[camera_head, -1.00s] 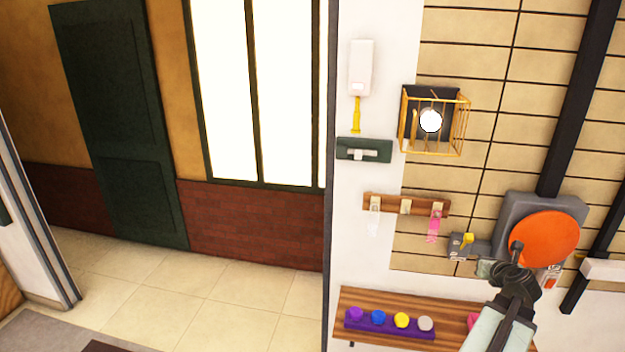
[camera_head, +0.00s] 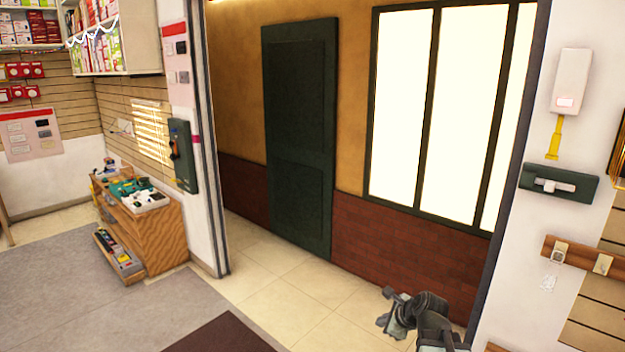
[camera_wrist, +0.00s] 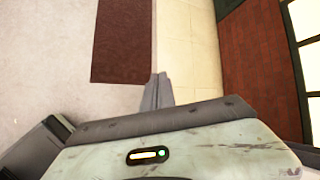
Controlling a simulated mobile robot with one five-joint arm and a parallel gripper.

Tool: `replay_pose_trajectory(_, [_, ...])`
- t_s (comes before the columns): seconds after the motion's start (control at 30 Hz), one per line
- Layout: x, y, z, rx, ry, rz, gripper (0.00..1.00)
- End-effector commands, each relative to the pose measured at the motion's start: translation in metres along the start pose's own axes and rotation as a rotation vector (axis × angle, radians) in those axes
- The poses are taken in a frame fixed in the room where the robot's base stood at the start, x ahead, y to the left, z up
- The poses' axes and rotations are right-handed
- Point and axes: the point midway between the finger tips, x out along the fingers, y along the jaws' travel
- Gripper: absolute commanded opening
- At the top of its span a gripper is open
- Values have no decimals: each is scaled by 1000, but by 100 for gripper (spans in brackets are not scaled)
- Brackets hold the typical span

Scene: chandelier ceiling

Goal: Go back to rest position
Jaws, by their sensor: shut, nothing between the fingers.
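My gripper (camera_head: 398,312) shows at the bottom right of the head view, in front of the tiled floor and the brick-red lower wall. It is shut and holds nothing. In the wrist view the closed gripper fingers (camera_wrist: 158,92) point up over the pale floor, beside a dark brown mat (camera_wrist: 122,42). No object is near the fingers.
A wooden cabinet (camera_head: 168,236) with tools on top stands at the left, a low tray beside it. A dark green door (camera_head: 300,135) and bright window panes are behind. A wall with a lever box (camera_head: 558,184) and hook rack (camera_head: 585,256) stands right. Grey floor (camera_head: 90,300) is open.

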Motion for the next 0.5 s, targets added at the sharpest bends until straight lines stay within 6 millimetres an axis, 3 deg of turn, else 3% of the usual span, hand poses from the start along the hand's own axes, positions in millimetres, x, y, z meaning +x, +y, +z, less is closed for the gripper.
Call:
replay_pose_trajectory(0.03, [19, 34, 21, -170, 9, 71, 0])
replay_pose_trajectory(0.1, [34, 78, 42, -447, 25, 177, 0])
replay_pose_trajectory(0.2, [40, 127, 50, -854, 43, 335, 0])
replay_pose_trajectory(0.3, [30, 151, 34, -1191, 47, 484, 0])
replay_pose_trajectory(0.5, [0, 169, -8, -1698, -43, 759, 0])
